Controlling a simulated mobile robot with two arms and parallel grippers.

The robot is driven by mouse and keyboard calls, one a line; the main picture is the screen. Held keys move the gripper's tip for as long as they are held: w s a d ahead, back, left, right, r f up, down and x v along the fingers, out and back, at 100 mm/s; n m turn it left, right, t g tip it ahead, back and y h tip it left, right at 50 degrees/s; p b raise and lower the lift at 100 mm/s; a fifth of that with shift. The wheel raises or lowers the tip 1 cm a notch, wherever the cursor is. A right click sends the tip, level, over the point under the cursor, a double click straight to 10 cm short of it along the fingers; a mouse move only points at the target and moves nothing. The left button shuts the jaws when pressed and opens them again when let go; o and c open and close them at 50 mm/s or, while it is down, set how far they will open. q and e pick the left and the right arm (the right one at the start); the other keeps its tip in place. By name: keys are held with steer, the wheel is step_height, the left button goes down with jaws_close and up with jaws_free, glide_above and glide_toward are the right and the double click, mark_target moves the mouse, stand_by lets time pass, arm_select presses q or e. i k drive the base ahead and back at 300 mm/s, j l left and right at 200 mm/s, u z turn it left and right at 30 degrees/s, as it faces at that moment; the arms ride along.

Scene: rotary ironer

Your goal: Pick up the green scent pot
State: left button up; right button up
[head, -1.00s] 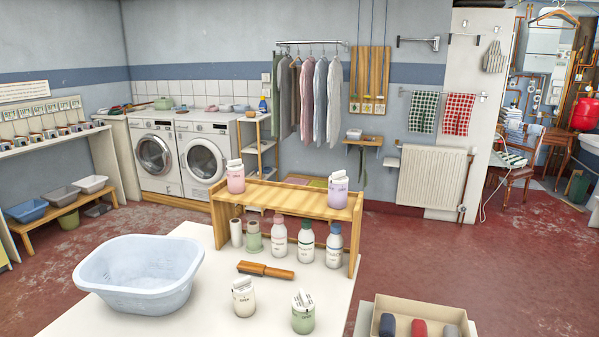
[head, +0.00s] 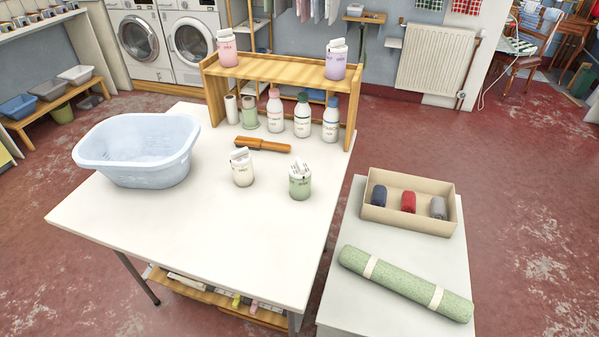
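The green scent pot (head: 300,187) stands upright on the white table, near its right edge. It is a pale green jar with a dark printed label and a white top. A similar cream pot (head: 242,173) stands to its left, apart from it. A pink pot (head: 228,52) and a purple pot (head: 336,68) stand on top of the wooden shelf (head: 280,70). Neither of my grippers shows in the head view.
A brown-handled brush (head: 263,145) lies behind the pots. Several bottles, including a white one (head: 302,120), stand under the shelf. A pale blue basin (head: 140,160) is at left. A side table holds a box (head: 410,222) and a green roll (head: 405,283). The table's front is clear.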

mark_target(300, 190)
steer(key=k+j+z, duration=0.2)
steer(key=j+z, duration=0.15)
steer(key=k+j+z, duration=0.35)
steer(key=j, duration=0.15)
steer(key=k+j+z, duration=0.35)
steer(key=i, duration=0.1)
